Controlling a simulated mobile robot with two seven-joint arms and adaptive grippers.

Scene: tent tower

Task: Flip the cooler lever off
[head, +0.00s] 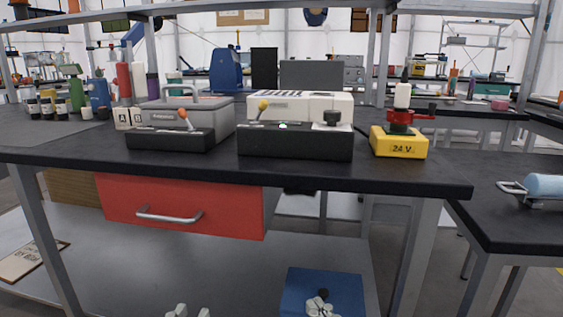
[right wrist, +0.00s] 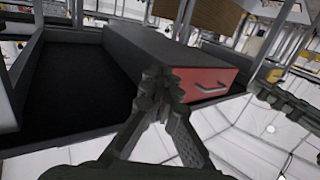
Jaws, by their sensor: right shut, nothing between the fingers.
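Two levers stand on the bench. One has an orange knob (head: 183,113) and rises from a black base (head: 170,139) in front of a grey box with a handle (head: 190,104). The other has a yellow knob (head: 263,105) on a black base (head: 295,146) with a lit green lamp, in front of a white unit (head: 305,103). I cannot read which is the cooler's. My left gripper (head: 187,312) shows only its tips, apart, at the bottom edge. My right gripper (head: 320,304) is low before the bench, shut and empty; its closed fingers show in the right wrist view (right wrist: 156,88).
A red drawer (head: 180,207) with a metal handle hangs under the black benchtop (head: 80,150). A yellow 24 V block (head: 399,146) with a red switch stands right of the levers. Bottles crowd the left. A second bench (head: 520,228) is at right.

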